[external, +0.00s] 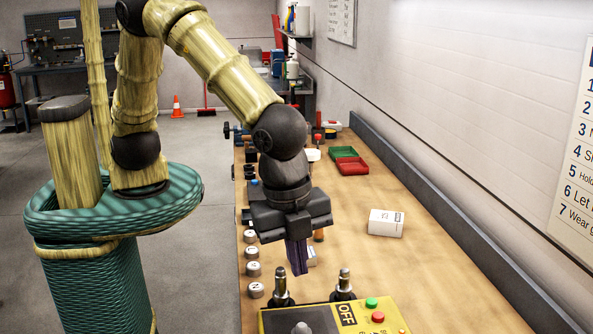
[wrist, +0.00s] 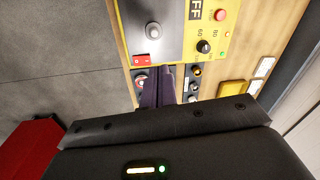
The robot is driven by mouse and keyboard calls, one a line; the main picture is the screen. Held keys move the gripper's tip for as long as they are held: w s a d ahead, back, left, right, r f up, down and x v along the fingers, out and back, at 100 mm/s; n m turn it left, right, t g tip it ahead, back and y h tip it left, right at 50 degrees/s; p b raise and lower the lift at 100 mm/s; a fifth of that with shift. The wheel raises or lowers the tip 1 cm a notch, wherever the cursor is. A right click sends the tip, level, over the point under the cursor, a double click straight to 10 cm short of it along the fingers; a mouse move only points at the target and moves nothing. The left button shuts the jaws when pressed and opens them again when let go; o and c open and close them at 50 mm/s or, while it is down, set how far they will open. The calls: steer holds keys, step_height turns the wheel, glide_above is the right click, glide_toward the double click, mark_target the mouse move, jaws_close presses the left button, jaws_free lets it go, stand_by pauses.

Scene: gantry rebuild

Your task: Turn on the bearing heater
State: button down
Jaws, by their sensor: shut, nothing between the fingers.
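The yellow unit (external: 275,322), which I take to be the bearing heater, stands at the near end of the bench, cut off by the lower frame edge. It carries a sign reading OFF (external: 347,314), a green button (external: 371,302) and a red button (external: 378,317). The wrist view shows its yellow face (wrist: 178,60) with a grey round-topped part (wrist: 153,30), a black dial (wrist: 204,47) and a red rocker switch (wrist: 143,59). My gripper (external: 299,272) is shut and empty, its purple fingers pointing down. In the wrist view the fingertips (wrist: 167,68) appear just right of the rocker switch; contact is unclear.
Two dark posts (external: 281,288) (external: 343,285) rise behind the yellow unit. Several round silver pieces (external: 253,269) line the bench's left edge. A white box (external: 386,222) and red and green trays (external: 351,166) lie farther back.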

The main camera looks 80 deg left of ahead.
steer(key=s+d+m, duration=0.2)
steer(key=s+d, duration=0.1)
steer(key=d, duration=0.2)
steer(key=shift+s+f, duration=0.15)
steer(key=shift+s, duration=0.05)
steer(key=f+p, duration=0.1)
steer(key=f, duration=0.3)
steer(key=w+f+p, duration=0.1)
steer(key=f+p, duration=0.1)
steer(key=f, duration=0.3)
steer(key=w+f+p, duration=0.1)
steer(key=f+p, duration=0.1)
steer(key=f, duration=0.2)
steer(key=shift+f, duration=0.45)
steer(key=shift+f, duration=0.1)
steer(key=shift+f, duration=0.15)
steer(key=shift+s, duration=0.2)
